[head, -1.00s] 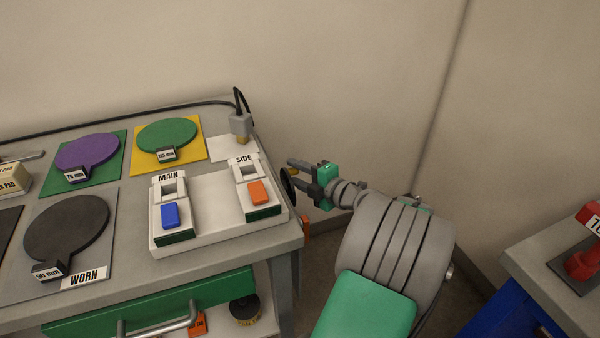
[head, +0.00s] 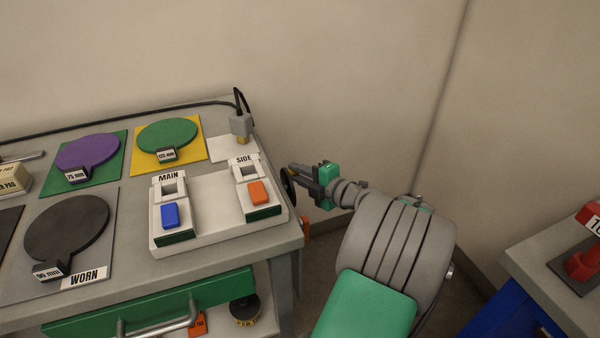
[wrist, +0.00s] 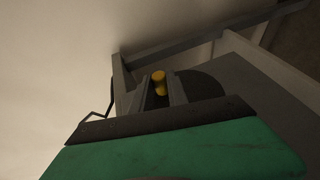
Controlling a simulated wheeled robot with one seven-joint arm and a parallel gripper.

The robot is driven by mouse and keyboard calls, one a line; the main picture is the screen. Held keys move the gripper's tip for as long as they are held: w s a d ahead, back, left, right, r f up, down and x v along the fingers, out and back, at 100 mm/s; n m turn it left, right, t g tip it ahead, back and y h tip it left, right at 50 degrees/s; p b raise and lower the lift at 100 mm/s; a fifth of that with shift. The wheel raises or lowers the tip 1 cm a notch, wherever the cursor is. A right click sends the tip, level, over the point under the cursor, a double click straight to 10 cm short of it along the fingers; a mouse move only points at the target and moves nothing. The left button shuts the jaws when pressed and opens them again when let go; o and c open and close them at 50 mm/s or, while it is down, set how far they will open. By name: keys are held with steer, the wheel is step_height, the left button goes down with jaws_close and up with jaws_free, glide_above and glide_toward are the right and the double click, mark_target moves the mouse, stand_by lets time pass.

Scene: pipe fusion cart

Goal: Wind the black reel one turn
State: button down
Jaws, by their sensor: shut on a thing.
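The black reel (head: 288,186) is mounted on the right side of the cart, seen nearly edge-on in the head view. In the wrist view its dark disc (wrist: 203,85) shows behind the fingers. A yellow crank knob (wrist: 159,82) stands out from the reel. My gripper (head: 301,173) is at the reel's right side, shut on the yellow knob. In the wrist view the fingers (wrist: 160,95) lie on both sides of the knob. Most of the knob is hidden by the fingers in the head view.
The cart top (head: 130,186) holds a white switch base (head: 215,228) with MAIN and SIDE switches near the reel. A cable hangs from a grey plug (head: 240,124) at the back corner. A blue cabinet (head: 510,305) stands at the right, with open floor between.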

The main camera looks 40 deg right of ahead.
steer(key=shift+w+a+f+m+g+p, duration=0.1)
steer(key=shift+w+m+g+p, duration=0.25)
steer(key=shift+g, duration=0.85)
steer(key=g, duration=0.2)
steer(key=shift+w+f+m+g+y+p, duration=0.25)
steer(key=shift+w+m+g+y+p, duration=0.05)
steer(key=shift+w+m+p, duration=0.05)
steer(key=g+p, duration=0.1)
steer(key=g, duration=0.1)
steer(key=f+g+p, duration=0.1)
steer(key=shift+w+m+p, duration=0.25)
steer(key=shift+m+p, duration=0.05)
steer(key=shift+m, duration=0.1)
steer(key=shift+f+g+y+p, duration=0.3)
steer(key=shift+g+p, duration=0.2)
steer(key=shift+g, duration=0.3)
steer(key=shift+f, duration=0.1)
steer(key=c, duration=1.6)
jaws_free()
steer(key=o, duration=0.3)
steer(key=shift+d, duration=0.2)
steer(key=shift+r, duration=0.25)
